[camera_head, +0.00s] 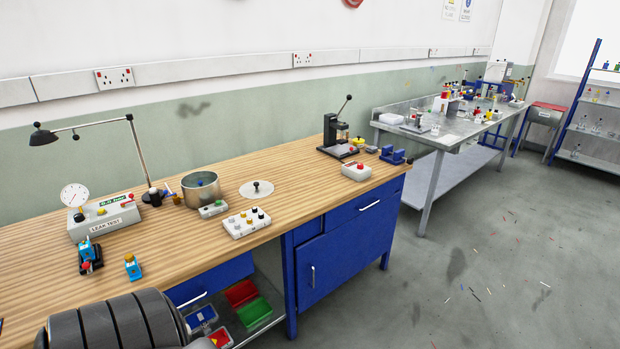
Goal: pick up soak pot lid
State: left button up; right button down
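The soak pot lid, a flat pale disc (247,191) with a black knob in its middle, lies on the wooden bench to the right of the soak pot. The soak pot (193,193) is an open metal pot standing on the bench, with something blue partly visible inside. The lid is clear of the pot, and nothing covers it. Neither of my grippers shows in this view. A dark ribbed part at the bottom left looks like one of my arm links, but no fingers are seen there.
A small labelled box (213,210) and a white tray of knobs (246,222) sit in front of the pot and lid. A desk lamp (137,150) and leak tester (104,219) stand left. A lever press (338,135) stands right.

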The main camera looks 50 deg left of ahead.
aim_at(254, 189)
jog(key=z, duration=0.15)
jog(key=i, duration=2.15)
jog(key=u, duration=0.55)
jog(key=i, duration=1.05)
jog(key=u, duration=1.7)
jog(key=i, duration=0.85)
jog(key=u, duration=0.7)
